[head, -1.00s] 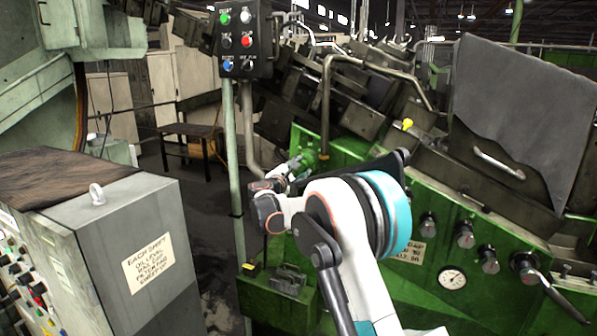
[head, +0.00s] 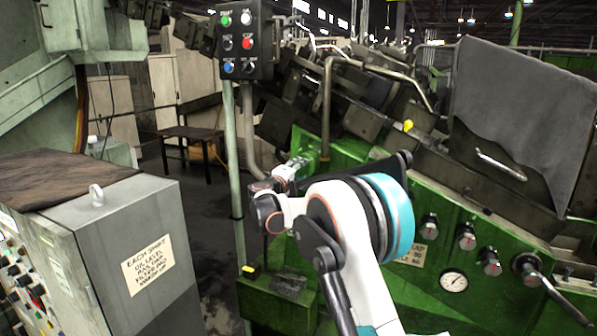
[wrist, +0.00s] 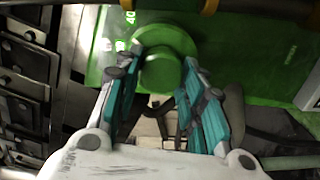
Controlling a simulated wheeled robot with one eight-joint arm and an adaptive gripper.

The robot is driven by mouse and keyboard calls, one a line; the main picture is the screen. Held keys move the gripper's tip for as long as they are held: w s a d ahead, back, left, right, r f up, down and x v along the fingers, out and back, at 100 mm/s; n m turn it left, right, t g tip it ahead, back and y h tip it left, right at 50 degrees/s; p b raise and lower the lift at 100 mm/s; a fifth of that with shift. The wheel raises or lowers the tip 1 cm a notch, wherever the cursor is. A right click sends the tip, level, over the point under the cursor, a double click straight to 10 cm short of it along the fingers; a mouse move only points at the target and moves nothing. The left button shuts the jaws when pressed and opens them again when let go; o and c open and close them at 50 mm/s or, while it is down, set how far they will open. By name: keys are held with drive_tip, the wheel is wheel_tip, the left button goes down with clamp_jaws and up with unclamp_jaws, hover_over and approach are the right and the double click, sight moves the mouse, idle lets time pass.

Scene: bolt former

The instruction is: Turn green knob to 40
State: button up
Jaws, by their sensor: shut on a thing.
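The round green knob (wrist: 162,72) is on a green panel (wrist: 250,55) in the wrist view. Its raised centre grip lies between the fingertips of my gripper (wrist: 164,62), which is shut on it, one finger on each side. A white "40" mark shows on the panel just above and left of the knob, beside the top edge of the picture. In the head view my gripper (head: 297,167) reaches the left end of the green machine (head: 350,152); my arm and wrist hide most of the knob there.
A button box on a post (head: 245,42) stands left of my gripper. A grey cabinet (head: 135,235) is at the front left. A bent pipe (head: 326,105) rises behind my gripper. Several dark knobs, a gauge (head: 453,282) and a lever (head: 560,295) are at the right.

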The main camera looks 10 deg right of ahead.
drive_tip(key=shift+f+m, duration=0.1)
drive_tip(key=shift+m, duration=0.5)
drive_tip(key=o, duration=1)
drive_tip(key=shift+o, duration=0.2)
drive_tip(key=shift+s, duration=0.1)
drive_tip(key=v, duration=1.2)
